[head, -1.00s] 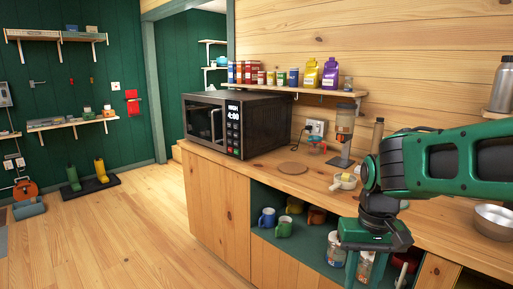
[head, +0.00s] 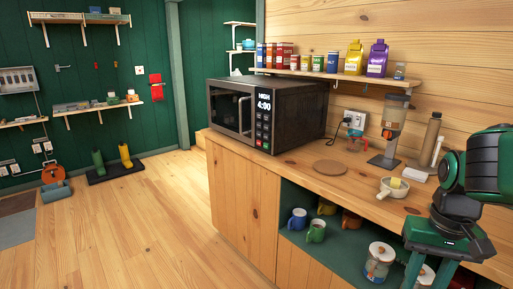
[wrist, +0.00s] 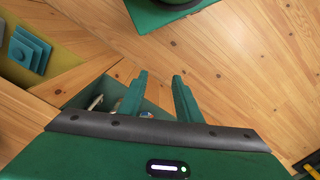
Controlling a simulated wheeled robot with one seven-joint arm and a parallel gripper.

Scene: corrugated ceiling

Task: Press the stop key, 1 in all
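A black microwave (head: 290,110) stands on the wooden counter in the head view, its door facing left and front. Its display (head: 264,101) reads HIGH 4:00. The key panel (head: 263,128) below has rows of small keys, with coloured ones near the bottom; their labels are too small to read, so I cannot pick out the stop key by its lettering. My gripper (head: 430,276) hangs at the lower right in front of the counter, well apart from the microwave. In the wrist view my gripper (wrist: 160,78) points at the floor, fingers apart and empty.
Mugs (head: 316,231) and jars (head: 378,262) fill the open shelf below. The floor (head: 150,215) left of the counter is clear.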

